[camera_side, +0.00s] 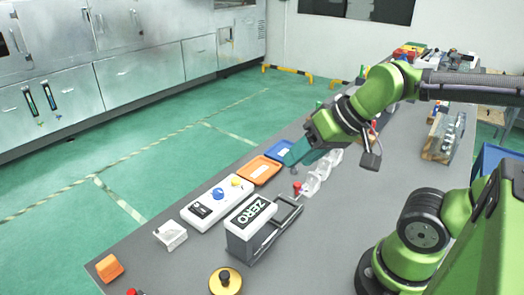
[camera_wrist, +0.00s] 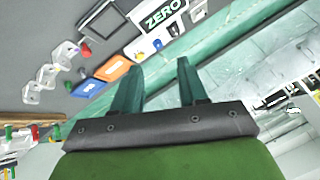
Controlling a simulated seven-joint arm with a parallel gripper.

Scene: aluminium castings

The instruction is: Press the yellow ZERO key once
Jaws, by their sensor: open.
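In the side view the yellow key (camera_side: 235,181) sits at the right end of a white panel (camera_side: 207,212), beside a blue round knob (camera_side: 218,193). A box with a ZERO sign (camera_side: 251,213) stands right in front of the panel. In the wrist view the yellow key (camera_wrist: 141,57) shows small beyond my fingertips, and the ZERO sign (camera_wrist: 165,13) is at the top edge. My gripper (camera_side: 291,160) is raised near the trays, to the right of the key and apart from it. In the wrist view its two teal fingers (camera_wrist: 160,66) are spread, with nothing between them.
An orange tray (camera_side: 259,169) and a blue tray (camera_side: 281,150) lie between the panel and my gripper. A yellow disc (camera_side: 225,281) lies at the front. The table's middle right is clear.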

